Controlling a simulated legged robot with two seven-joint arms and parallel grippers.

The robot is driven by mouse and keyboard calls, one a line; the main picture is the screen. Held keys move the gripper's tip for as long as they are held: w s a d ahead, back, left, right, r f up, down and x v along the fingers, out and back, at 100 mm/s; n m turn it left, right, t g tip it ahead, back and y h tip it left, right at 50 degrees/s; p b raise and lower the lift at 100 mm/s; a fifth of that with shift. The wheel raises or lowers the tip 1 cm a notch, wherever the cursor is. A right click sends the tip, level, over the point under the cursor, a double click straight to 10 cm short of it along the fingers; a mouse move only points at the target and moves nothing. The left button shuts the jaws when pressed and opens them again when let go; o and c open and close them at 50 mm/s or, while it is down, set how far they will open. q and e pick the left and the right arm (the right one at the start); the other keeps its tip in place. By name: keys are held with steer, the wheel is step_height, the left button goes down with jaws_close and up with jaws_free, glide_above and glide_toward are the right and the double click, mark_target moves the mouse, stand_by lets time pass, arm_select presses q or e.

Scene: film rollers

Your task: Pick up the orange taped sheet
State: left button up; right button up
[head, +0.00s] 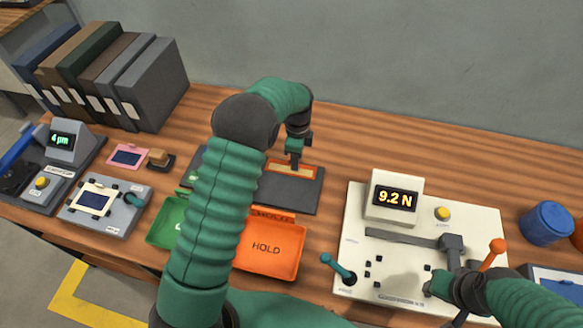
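The orange taped sheet (306,171) lies on a dark mat (305,197) near the middle of the bench. It shows as an orange-edged strip with a browner middle, and my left arm hides part of it. My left gripper (294,162) points down right over the sheet, with its tips at or just above it. I cannot tell whether the tips touch it or how far the fingers are apart. My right gripper (432,286) is low over the white force-gauge panel (405,262) at the right; its finger opening is too small to read.
An orange HOLD tray (268,249) and a partly hidden green tray (165,225) sit in front of the mat. The gauge display (395,199) reads 9.2 N. A pink-framed sheet (127,156) lies left, near binders (150,85). A blue cup (546,223) stands far right.

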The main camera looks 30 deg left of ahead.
arm_select(q)
jaws_close()
stand_by(1.4)
